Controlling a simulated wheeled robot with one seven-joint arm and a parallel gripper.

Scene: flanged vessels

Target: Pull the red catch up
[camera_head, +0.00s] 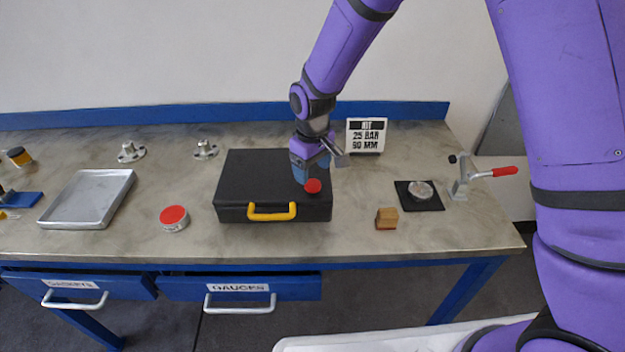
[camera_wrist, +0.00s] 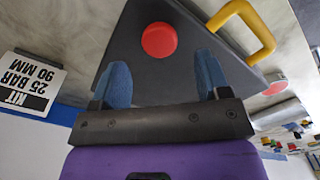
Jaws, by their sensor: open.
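The red catch (camera_head: 313,186) is a round red piece on top of the black case (camera_head: 262,165), near its front right corner. In the wrist view the red catch (camera_wrist: 159,40) lies just beyond my fingertips, between their lines. The case (camera_wrist: 185,80) fills much of that view. My gripper (camera_wrist: 162,60) is open, with its two blue fingers apart and nothing between them. In the head view my gripper (camera_head: 307,176) hangs over the right part of the lid, just behind the catch. Whether a finger touches the lid is unclear.
The case has a yellow handle (camera_head: 272,212) at its front. A sign (camera_head: 366,135) stands behind right. A wooden block (camera_head: 386,218), a black pad (camera_head: 430,202) and a red-handled clamp (camera_head: 480,175) are right. A red-topped tin (camera_head: 174,217) and a metal tray (camera_head: 88,198) are left.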

